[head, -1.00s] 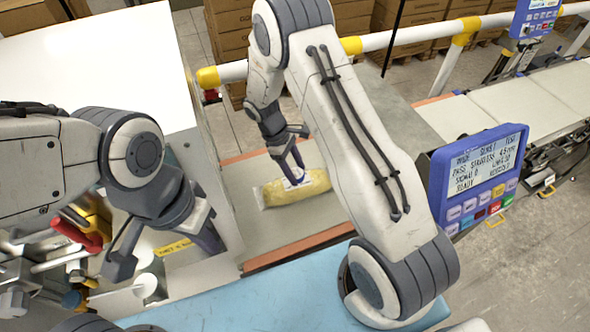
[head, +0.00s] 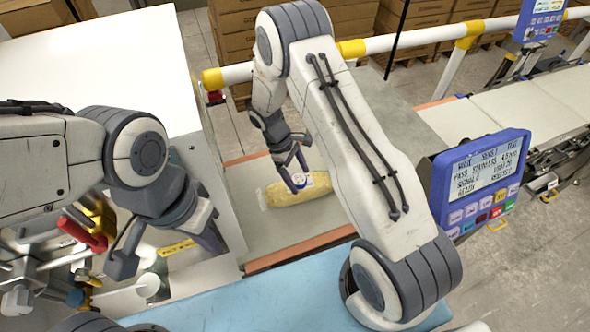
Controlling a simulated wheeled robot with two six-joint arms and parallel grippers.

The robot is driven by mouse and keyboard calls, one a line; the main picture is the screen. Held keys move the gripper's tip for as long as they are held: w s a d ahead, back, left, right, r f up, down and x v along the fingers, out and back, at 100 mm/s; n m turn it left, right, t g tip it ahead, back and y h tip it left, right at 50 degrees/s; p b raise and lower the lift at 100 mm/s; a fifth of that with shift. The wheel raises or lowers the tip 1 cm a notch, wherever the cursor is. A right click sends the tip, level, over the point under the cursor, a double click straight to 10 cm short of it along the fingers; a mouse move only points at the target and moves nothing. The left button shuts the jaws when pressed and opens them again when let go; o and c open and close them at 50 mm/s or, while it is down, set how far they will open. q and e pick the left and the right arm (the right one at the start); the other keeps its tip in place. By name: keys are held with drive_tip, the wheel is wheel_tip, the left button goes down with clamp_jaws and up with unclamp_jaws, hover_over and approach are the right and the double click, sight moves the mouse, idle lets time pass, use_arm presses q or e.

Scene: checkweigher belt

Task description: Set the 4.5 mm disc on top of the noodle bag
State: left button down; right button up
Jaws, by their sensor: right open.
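The noodle bag (head: 277,194), yellow in clear wrap, lies on the grey belt in the middle of the head view. A small round white disc (head: 299,181) with a dark mark shows on top of the bag, towards its right half. It looks like the 4.5 mm disc, but its print is too small to read. My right gripper (head: 298,174) is open over the bag, its fingertips close around the disc; I cannot tell if they touch it. My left gripper (head: 168,256) is open and empty above the bench at left.
White round pieces (head: 147,285) sit below my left gripper, beside a yellow label (head: 176,247). Red-handled tools (head: 82,232) are at far left. A blue display unit (head: 480,182) stands right of my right arm. A white rail (head: 300,62) crosses behind the belt.

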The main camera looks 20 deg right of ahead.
drive_tip(key=shift+w+r, duration=0.15)
drive_tip(key=shift+r, duration=0.2)
drive_tip(key=a+r+b, duration=0.4)
drive_tip(key=a+r, duration=0.2)
drive_tip(key=r, duration=0.7)
drive_tip(key=s+a+r+t+y, duration=0.1)
drive_tip(key=s+a+r, duration=0.1)
drive_tip(key=s, duration=0.6)
drive_tip(key=s+a+r+m+t+y, duration=0.1)
drive_tip(key=s+a+r+y, duration=0.1)
drive_tip(key=s, duration=0.6)
drive_tip(key=s+a+r+m+t+y, duration=0.1)
drive_tip(key=s+a+r, duration=0.2)
drive_tip(key=s, duration=0.5)
drive_tip(key=shift+s+a+r, duration=0.15)
drive_tip(key=shift+a+r, duration=0.25)
drive_tip(key=shift+a, duration=0.1)
wheel_tip(320, 180, down, 3)
drive_tip(key=b, duration=0.3)
drive_tip(key=shift+r, duration=0.1)
